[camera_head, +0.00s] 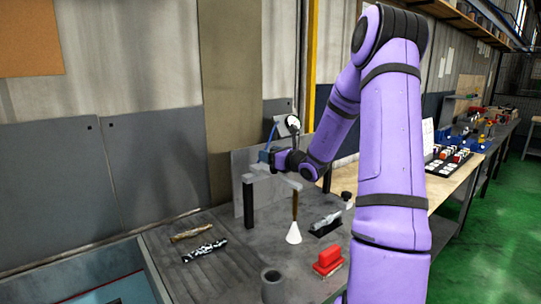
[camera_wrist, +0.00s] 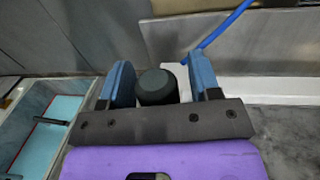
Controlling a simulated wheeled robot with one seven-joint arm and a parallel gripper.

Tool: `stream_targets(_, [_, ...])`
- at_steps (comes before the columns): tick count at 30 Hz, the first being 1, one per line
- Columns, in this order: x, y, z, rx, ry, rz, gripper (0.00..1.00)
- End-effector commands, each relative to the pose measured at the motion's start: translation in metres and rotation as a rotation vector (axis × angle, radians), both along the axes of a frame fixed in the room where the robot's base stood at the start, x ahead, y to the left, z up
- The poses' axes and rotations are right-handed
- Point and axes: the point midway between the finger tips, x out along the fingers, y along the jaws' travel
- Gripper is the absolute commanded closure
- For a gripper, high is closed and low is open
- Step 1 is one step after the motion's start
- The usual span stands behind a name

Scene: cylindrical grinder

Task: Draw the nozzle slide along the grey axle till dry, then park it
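My gripper (camera_wrist: 160,80) has two blue fingers set apart, with a dark round knob (camera_wrist: 157,87) between them. A gap shows between the knob and the right finger. I cannot tell for certain that the knob belongs to the nozzle slide. In the head view my gripper (camera_head: 268,157) is at a light grey bar (camera_head: 257,177) on dark posts, partly hiding what is there. I cannot tell whether this bar is the grey axle. A blue hose (camera_wrist: 228,25) runs up right behind the fingers.
A round gauge (camera_head: 292,123) stands behind my gripper. A blue-lined basin (camera_head: 118,290) is front left.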

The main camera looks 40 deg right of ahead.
Motion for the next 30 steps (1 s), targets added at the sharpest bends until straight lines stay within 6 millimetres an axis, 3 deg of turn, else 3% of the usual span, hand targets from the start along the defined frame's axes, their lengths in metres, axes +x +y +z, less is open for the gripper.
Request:
stream_targets(1, [0.000,0.000,0.000,0.000,0.000,0.000,0.55])
stream_targets(7, [0.000,0.000,0.000,0.000,0.000,0.000,1.00])
stream_targets(14, [-0.001,-0.005,0.000,-0.001,0.000,-0.001,1.00])
stream_targets(19, [-0.002,-0.029,0.000,-0.002,0.000,-0.003,1.00])
stream_targets(23, [-0.004,-0.063,-0.001,-0.003,0.001,-0.005,1.00])
stream_targets(30, [-0.009,-0.146,-0.001,-0.003,0.000,-0.006,1.00])
